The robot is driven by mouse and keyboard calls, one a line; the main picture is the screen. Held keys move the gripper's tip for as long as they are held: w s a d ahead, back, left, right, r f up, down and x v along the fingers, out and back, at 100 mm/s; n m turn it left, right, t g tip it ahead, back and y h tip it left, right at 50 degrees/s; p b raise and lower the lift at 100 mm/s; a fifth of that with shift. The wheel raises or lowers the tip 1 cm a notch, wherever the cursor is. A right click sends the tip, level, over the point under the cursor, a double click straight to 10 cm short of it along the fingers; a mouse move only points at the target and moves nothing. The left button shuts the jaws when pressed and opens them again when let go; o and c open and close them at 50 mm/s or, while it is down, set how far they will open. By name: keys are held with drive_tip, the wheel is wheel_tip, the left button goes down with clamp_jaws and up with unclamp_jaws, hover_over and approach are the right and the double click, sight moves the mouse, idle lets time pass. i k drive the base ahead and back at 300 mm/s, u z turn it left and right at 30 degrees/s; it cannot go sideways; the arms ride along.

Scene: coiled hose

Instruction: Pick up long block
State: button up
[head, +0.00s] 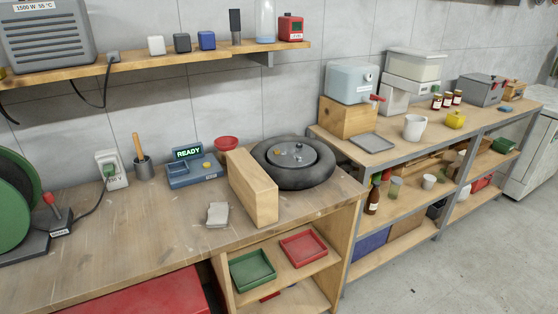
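A long light-wood block (252,188) stands on its narrow side on the wooden workbench (110,232), near the bench's front right edge. Its long side runs from the back left toward the front right. A round black tire-like ring with a grey hub (292,163) lies right behind it; I cannot tell whether they touch. My gripper is not in view.
A blue device reading READY (194,170) and a red bowl (226,144) stand behind. Green (252,270) and red (303,247) trays sit on the shelf below.

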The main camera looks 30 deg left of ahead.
sight(257, 193)
drive_tip(key=i, duration=2.65)
drive_tip(key=u, duration=5.35)
